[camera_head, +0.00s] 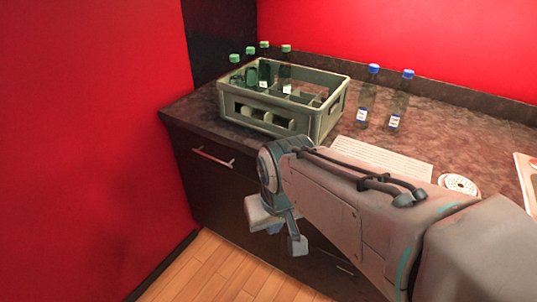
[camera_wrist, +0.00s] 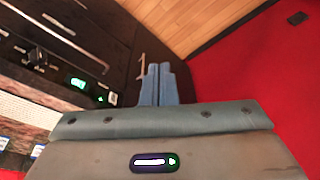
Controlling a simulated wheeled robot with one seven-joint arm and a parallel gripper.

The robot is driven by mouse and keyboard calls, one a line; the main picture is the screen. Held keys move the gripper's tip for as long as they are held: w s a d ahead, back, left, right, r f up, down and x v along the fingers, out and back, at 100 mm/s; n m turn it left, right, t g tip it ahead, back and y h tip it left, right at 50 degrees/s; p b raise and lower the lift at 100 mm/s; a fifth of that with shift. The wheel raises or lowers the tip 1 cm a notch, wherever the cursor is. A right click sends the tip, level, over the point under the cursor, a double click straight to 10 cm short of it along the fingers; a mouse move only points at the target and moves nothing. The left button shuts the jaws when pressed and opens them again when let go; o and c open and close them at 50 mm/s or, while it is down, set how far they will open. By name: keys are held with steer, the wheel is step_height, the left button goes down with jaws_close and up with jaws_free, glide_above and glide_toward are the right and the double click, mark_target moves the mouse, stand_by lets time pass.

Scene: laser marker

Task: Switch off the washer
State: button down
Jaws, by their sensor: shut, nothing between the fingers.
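In the wrist view the washer's dark front panel (camera_wrist: 60,45) is at the upper left, seen tilted. It carries a dark knob (camera_wrist: 38,57), a lit green display (camera_wrist: 78,83) and a small green-lit spot (camera_wrist: 102,98) near a pale switch-like part (camera_wrist: 112,98). My gripper (camera_wrist: 159,66) is shut and empty, its blue fingers side by side to the right of the panel, apart from these controls in the picture. In the head view my gripper is below the arm, in front of the cabinet; my arm hides most of the washer front.
A grey-green crate (camera_head: 290,126) with several green-capped bottles stands on the dark countertop (camera_head: 195,112). Two blue-capped bottles (camera_head: 367,97) (camera_head: 398,101) stand to its right. A drawer handle (camera_head: 213,157) juts from the cabinet front. Wooden floor (camera_head: 205,278) is open below, beside a red wall (camera_head: 80,140).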

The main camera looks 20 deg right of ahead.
steer(key=shift+s, duration=0.2)
steer(key=d+f+g+h+b, duration=0.5)
steer(key=d+f+h+b, duration=0.3)
steer(key=d+f+h, duration=0.4)
steer(key=w+a+f+n+t+h+b, duration=0.1)
steer(key=w+a+f+n+t+b, duration=0.2)
steer(key=w+t, duration=0.4)
steer(key=w+a+f+n+t+h+b, duration=0.2)
steer(key=w+a+f+n+t+b, duration=0.2)
steer(key=w, duration=0.5)
step_height(320, 180, down, 2)
steer(key=t, duration=0.3)
steer(key=shift+w+a+f+n+h, duration=0.15)
steer(key=shift+w+n+h, duration=0.15)
steer(key=shift+w+n, duration=0.1)
steer(key=x, duration=1.4)
steer(key=shift+p, duration=0.45)
steer(key=shift+a, duration=0.1)
